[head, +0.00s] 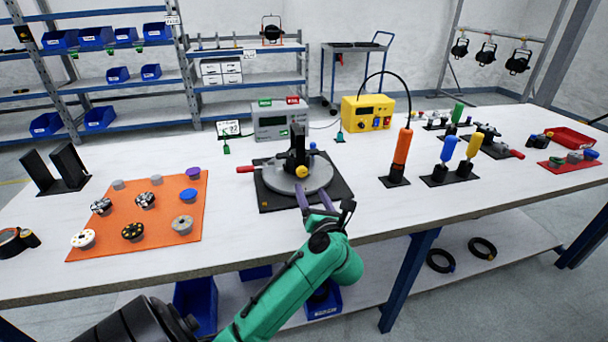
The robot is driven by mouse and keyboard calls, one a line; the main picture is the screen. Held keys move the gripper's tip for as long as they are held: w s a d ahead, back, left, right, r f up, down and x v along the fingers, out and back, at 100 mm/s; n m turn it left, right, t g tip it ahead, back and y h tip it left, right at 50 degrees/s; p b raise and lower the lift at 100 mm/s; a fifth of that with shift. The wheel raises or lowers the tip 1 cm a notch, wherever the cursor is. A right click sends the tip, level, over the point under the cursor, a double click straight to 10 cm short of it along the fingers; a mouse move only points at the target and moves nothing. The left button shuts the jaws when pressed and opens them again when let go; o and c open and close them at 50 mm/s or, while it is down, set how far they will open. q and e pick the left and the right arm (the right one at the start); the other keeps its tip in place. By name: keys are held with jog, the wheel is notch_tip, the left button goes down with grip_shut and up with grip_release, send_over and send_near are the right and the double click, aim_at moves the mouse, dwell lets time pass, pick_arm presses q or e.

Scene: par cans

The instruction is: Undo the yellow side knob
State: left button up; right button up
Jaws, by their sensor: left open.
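The yellow side knob (301,171) shows on the near side of a black upright fixture (297,150). The fixture stands on a round grey plate (318,180) over a black square base. A blue knob (313,146) sits on the fixture's right side. My left gripper (312,188) reaches in from the front with its two purple-grey fingers apart and empty. Its fingertips are over the near part of the plate, just in front of the yellow knob in the picture. I cannot tell whether they touch anything. My right gripper is out of view.
A red-ended handle (245,169) sticks out left of the plate. An orange mat (160,215) with several small round parts lies left. An orange driver (402,146) and other upright tools stand right. A yellow box (367,112) is behind. The white bench (230,245) is clear in front.

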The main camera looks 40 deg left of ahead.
aim_at(302, 173)
pick_arm(q)
jog(key=x, duration=0.8)
jog(key=shift+w+a, duration=0.15)
jog(key=shift+a, duration=0.05)
jog(key=shift+c, duration=0.3)
grip_shut()
jog(key=shift+f, duration=0.1)
jog(key=shift+n, duration=0.4)
jog(key=shift+f+n+b, duration=0.1)
jog(key=shift+n+b, duration=0.3)
jog(key=shift+n, duration=0.8)
jog(key=shift+n+b, duration=0.65)
jog(key=shift+n, duration=1.15)
